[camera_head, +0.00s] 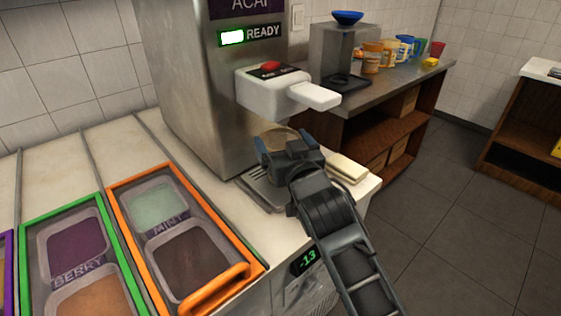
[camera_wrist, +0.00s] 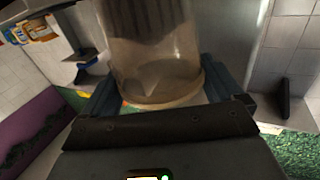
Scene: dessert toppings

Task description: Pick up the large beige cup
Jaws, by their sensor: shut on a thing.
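The large beige cup (camera_head: 278,135) is under the acai machine's dispenser, mostly hidden behind my gripper (camera_head: 287,146) in the head view. In the wrist view the cup (camera_wrist: 160,60) is see-through, with a thicker beige rim at the near end. My gripper (camera_wrist: 163,90) is shut on it, with one finger on each side. I cannot tell whether the cup touches the drip tray (camera_head: 257,190) below.
The acai machine (camera_head: 190,85) with its white dispenser head (camera_head: 275,95) stands close above the cup. Framed topping bins (camera_head: 115,195) fill the counter at left. Folded cloths (camera_head: 347,168) lie just right of my gripper. A back counter (camera_head: 395,90) holds several cups.

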